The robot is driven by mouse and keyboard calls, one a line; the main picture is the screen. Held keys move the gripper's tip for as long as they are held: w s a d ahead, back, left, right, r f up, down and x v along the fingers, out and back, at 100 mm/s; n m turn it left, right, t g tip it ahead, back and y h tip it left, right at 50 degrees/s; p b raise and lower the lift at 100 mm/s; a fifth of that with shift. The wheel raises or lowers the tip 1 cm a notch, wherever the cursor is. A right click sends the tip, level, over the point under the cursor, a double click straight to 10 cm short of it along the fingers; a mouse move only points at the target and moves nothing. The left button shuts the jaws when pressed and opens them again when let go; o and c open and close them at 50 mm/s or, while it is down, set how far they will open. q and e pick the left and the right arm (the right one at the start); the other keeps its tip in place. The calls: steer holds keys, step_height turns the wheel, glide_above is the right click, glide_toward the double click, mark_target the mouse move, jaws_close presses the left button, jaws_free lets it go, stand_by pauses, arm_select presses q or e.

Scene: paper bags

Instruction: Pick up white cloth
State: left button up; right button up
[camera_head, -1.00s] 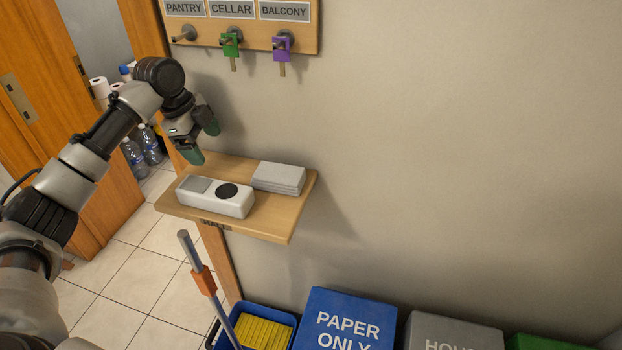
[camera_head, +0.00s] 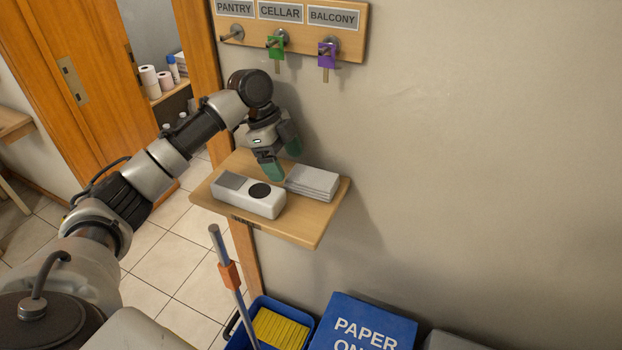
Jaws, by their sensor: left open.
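The white cloth (camera_head: 313,182) looks like a folded, layered stack lying flat on the right part of a small wooden wall shelf (camera_head: 300,232). My left gripper (camera_head: 283,160) comes in from the left and points down over the back of the shelf. Its green fingertips are apart and empty, just left of and behind the cloth. Whether they touch the cloth or shelf cannot be told. My right gripper is not in view.
A white box-like device (camera_head: 250,197) with a black round top stands left of the cloth. Above hangs a key board (camera_head: 300,48) with green and purple tags. Below are a mop handle (camera_head: 226,265), a blue bucket (camera_head: 300,308) and a blue paper bin (camera_head: 362,325).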

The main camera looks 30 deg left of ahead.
mark_target(305, 174)
arm_select(q)
steer(key=d, duration=0.3)
steer(key=shift+w+d+r+p, duration=0.15)
steer(key=shift+p, duration=0.2)
steer(key=x, duration=0.2)
steer(key=shift+d+f, duration=0.25)
steer(key=shift+f, duration=0.4)
steer(key=c, duration=0.7)
steer(key=shift+r, duration=0.15)
